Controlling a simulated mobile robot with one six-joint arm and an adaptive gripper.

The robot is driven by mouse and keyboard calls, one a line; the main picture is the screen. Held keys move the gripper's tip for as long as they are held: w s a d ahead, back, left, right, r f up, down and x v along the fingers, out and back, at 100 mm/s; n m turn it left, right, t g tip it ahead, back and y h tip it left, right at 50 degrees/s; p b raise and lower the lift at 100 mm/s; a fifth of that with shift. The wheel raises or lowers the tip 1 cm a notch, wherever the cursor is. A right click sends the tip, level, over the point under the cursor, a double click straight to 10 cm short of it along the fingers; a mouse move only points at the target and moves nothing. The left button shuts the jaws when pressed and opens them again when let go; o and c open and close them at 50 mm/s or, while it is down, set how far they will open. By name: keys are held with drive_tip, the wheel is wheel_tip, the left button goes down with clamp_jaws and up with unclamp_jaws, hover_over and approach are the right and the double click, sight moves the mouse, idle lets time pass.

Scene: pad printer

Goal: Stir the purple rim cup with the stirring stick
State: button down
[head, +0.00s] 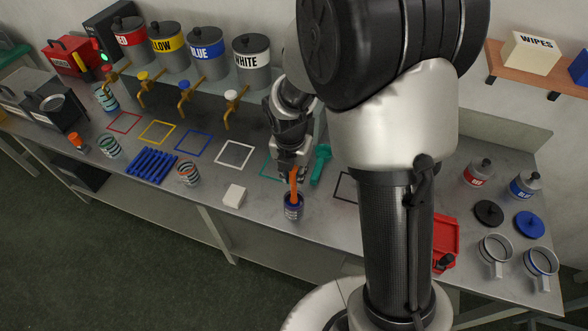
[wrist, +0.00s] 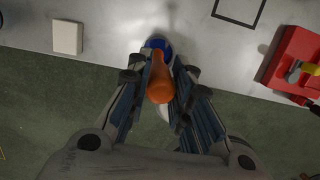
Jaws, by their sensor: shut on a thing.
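My gripper (head: 291,163) is shut on an orange stirring stick (head: 293,187). The stick points down into a cup with a dark blue-purple rim (head: 293,211), which stands upright near the table's front edge. In the wrist view the stick (wrist: 159,82) sits between my fingers (wrist: 160,92), and part of the cup (wrist: 150,44) shows behind its far end. The stick's lower tip is hidden inside the cup, and so are the contents.
A white block (head: 234,196) lies left of the cup. A red-rimmed cup (head: 188,174) and a blue rack (head: 152,165) stand farther left. A teal object (head: 321,164) is just behind, right of my gripper. A red tray (head: 446,235) lies to the right.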

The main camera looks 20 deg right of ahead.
sight(294, 185)
drive_tip(key=shift+f+b, duration=1.6)
drive_tip(key=shift+f, duration=1.35)
